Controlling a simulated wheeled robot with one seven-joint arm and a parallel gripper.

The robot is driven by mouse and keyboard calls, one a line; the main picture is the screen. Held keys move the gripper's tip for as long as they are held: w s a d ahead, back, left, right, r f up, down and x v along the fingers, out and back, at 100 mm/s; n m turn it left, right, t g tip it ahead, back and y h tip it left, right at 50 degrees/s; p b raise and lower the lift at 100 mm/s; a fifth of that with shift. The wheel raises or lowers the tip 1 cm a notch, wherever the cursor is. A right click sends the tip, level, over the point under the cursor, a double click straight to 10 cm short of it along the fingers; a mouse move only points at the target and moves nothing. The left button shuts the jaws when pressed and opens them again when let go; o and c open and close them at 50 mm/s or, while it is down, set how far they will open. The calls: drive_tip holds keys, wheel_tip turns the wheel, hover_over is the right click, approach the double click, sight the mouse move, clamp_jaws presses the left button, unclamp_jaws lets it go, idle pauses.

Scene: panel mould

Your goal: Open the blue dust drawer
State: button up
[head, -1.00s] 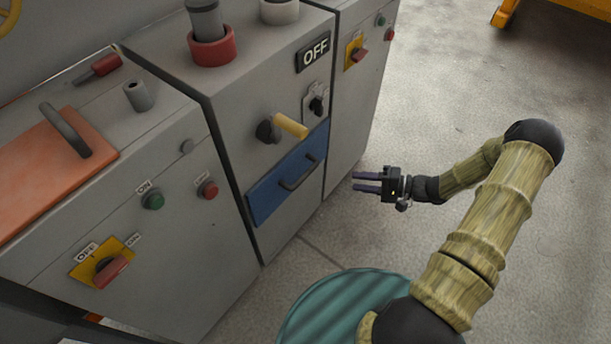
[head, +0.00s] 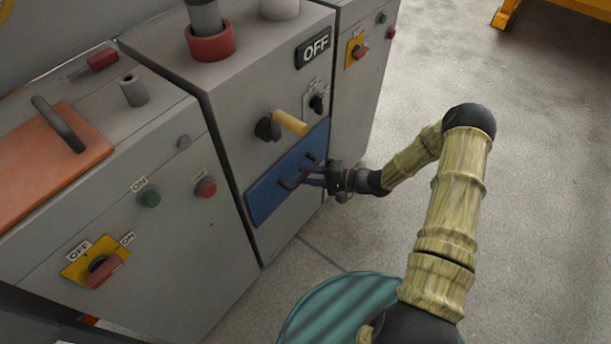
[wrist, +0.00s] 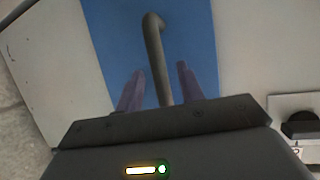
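The blue dust drawer (head: 268,197) sits in the front of the middle grey cabinet, its face flush with the panel as far as I can see. Its dark bar handle (head: 288,184) stands out from the face and is partly hidden by my fingers. My gripper (head: 306,177) is at the handle in the head view. In the wrist view the handle (wrist: 153,45) runs between the two purple fingers of my gripper (wrist: 160,88). There is a gap on each side of the bar, so the fingers are open around it.
An OFF sign (head: 313,48) and a dark switch (head: 318,103) are higher up.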

drive_tip(key=shift+w+a+f, duration=0.1)
drive_tip(key=shift+w+a, duration=0.05)
drive_tip(key=shift+a, duration=0.45)
clamp_jaws()
drive_tip(key=shift+d, duration=0.1)
